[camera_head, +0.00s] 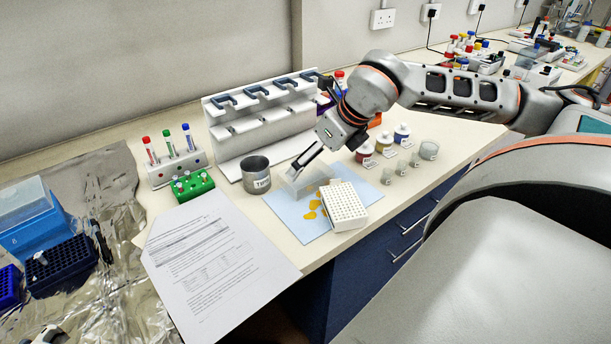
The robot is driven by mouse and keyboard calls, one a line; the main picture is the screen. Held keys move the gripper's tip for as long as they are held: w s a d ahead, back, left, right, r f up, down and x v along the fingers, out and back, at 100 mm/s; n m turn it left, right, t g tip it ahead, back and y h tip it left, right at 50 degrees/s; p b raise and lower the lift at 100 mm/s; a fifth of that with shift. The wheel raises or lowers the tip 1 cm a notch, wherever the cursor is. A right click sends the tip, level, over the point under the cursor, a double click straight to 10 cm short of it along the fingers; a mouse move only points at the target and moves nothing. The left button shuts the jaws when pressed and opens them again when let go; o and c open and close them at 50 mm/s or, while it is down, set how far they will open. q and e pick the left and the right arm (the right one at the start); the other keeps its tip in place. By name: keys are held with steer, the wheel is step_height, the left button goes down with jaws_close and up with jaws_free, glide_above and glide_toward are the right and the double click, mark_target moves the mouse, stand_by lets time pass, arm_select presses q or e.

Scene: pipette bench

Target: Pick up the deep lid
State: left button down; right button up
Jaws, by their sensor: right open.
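A clear, see-through box-like piece (290,187), which looks like the deep lid, lies on the light blue mat (290,220). It stands behind and left of a white tip rack (345,212), which is tilted in the picture and shows rows of holes. My right gripper (298,166) reaches down from the upper right, with its fingertips at the lid's upper edge. It is open. Whether its fingers touch the lid or straddle it cannot be told.
A metal beaker (256,178) stands left of the lid, with a white pipette stand (262,125) behind. Small bottles (384,144) and cups (429,150) are at the right. Yellow pieces (312,205) lie on the mat. Printed paper (215,262) covers the front left.

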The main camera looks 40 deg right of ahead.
mark_target(307, 168)
steer(key=shift+w+a+f, duration=0.15)
steer(key=shift+w+f, duration=0.05)
steer(key=x, duration=0.3)
steer(key=shift+a+p, duration=0.15)
steer(key=shift+p, duration=0.25)
steer(key=shift+w+f, duration=0.3)
steer(key=shift+f, duration=0.25)
steer(key=shift+c, duration=0.7)
arm_select(q)
steer(key=shift+w+r, duration=0.3)
steer(key=shift+r, duration=0.35)
arm_select(e)
steer(key=c, duration=0.7)
